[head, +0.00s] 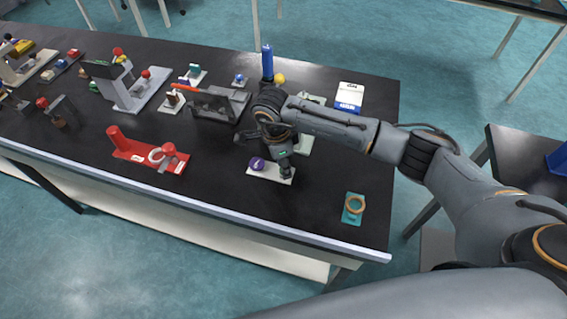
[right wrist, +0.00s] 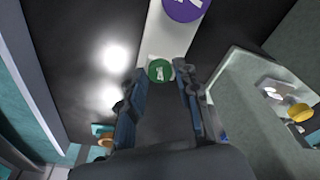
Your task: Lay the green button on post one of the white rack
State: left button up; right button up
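The white rack (head: 270,174) lies near the front edge of the black bench; the right wrist view shows it as a pale strip (right wrist: 173,38). A purple button (head: 257,163) sits on its left part and shows at the top of the right wrist view (right wrist: 186,8). The green button (right wrist: 160,70) is at the strip's near end, between my right fingertips, which seem to touch both its sides. My right gripper (head: 286,175) points down over the rack's right end. Whether the button touches a post is hidden. My left gripper is out of view.
A red holder (head: 135,151) stands to the left. A teal pad with an orange ring (head: 353,208) lies to the right. Behind are a dark instrument (head: 214,104), a blue bottle (head: 267,62) and a white-blue box (head: 348,97). The bench between rack and teal pad is clear.

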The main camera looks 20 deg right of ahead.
jog(key=shift+o, duration=0.7)
jog(key=shift+r, duration=0.25)
jog(key=shift+a+r, duration=0.1)
jog(key=shift+r, duration=0.25)
notch_tip(320, 180, up, 11)
jog(key=a+b, duration=0.1)
jog(key=b, duration=0.2)
jog(key=shift+a+b, duration=0.15)
jog(key=shift+b, duration=0.2)
